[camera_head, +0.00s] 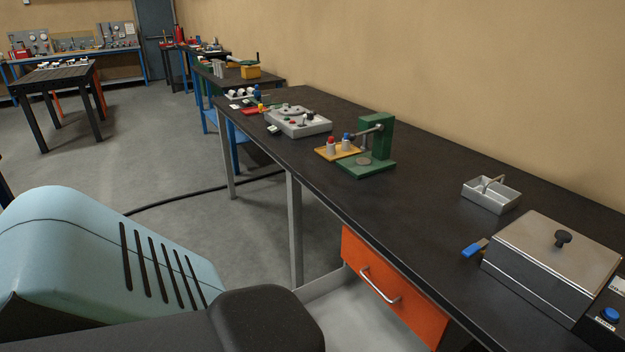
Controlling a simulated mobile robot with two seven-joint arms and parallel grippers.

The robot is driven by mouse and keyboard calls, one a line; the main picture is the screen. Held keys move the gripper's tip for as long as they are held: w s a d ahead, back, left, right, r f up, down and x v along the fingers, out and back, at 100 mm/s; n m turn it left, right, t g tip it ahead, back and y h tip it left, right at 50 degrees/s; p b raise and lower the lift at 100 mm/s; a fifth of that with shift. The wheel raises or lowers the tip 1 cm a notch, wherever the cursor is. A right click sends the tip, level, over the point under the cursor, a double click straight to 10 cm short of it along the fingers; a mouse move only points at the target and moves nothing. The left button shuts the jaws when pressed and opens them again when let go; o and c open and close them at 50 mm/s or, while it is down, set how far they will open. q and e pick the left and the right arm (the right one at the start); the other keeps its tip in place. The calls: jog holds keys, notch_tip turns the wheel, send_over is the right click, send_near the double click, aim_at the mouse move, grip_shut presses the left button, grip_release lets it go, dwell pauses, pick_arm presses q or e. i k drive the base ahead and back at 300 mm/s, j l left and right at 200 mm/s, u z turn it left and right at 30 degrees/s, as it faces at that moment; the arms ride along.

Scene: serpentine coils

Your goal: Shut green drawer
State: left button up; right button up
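No green drawer is in view. The one drawer I see has an orange front (388,272) with a silver bar handle (379,286), under the front edge of the long black-topped workbench (420,225). Whether it is fully shut, I cannot tell. A green press-like stand (381,140) on the bench is not a drawer. Neither of my grippers shows in the head view. Dark and pale blue rounded parts fill the lower left and hide part of the floor and the area below the bench.
A black cable (190,194) crosses the floor. Open floor lies left, toward another table (55,77).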

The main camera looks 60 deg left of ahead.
aim_at(350, 316)
jog(key=i+l, duration=0.4)
jog(key=i+l+u, duration=0.2)
jog(key=u, duration=2.25)
jog(key=l, duration=0.1)
